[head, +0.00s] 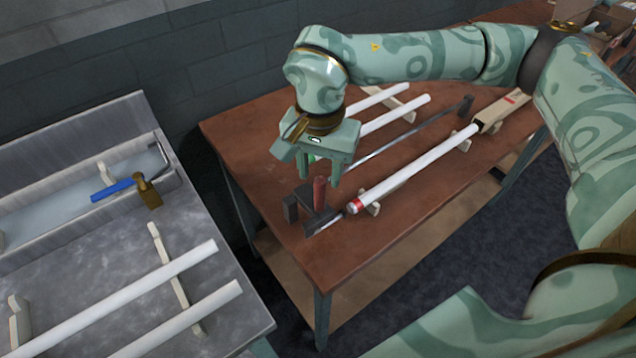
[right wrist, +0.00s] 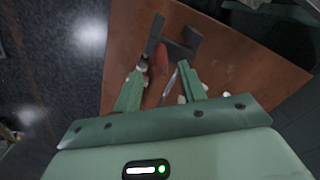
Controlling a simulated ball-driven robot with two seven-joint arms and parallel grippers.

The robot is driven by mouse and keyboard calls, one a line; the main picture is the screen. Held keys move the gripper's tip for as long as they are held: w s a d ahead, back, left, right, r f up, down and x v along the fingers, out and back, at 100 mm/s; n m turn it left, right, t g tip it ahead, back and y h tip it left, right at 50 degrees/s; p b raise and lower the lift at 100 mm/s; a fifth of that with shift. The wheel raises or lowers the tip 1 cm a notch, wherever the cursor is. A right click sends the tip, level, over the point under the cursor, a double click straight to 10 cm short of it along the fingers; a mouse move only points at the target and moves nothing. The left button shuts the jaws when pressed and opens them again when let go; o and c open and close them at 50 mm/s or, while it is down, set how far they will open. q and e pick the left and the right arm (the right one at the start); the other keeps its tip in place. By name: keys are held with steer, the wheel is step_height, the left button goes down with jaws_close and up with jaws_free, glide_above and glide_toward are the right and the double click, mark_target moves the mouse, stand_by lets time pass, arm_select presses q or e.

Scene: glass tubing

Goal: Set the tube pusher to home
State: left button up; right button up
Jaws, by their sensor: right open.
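The tube pusher (head: 323,217) is a dark block with an upright red handle (head: 319,193). It sits at the near-left end of a thin metal rail (head: 400,138) on the brown table. A white tube (head: 420,164) with a red-banded end lies on supports beside the rail, its banded end close to the pusher. My right gripper (head: 320,175) is open, pointing down just above the red handle. In the right wrist view, the handle (right wrist: 160,60) shows between the fingertips (right wrist: 161,72); I cannot tell whether they touch it. My left gripper is out of view.
Two more white tubes (head: 395,115) lie behind the rail. A dark post (head: 466,104) stands at the rail's far end, near a wooden block (head: 502,111). A grey metal bench (head: 110,250) with tubes and a blue-handled tool (head: 113,189) stands left, across a gap.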

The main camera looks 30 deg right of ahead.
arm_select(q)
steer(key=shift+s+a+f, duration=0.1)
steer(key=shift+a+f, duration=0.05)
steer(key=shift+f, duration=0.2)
arm_select(e)
steer(key=shift+f, duration=1.7)
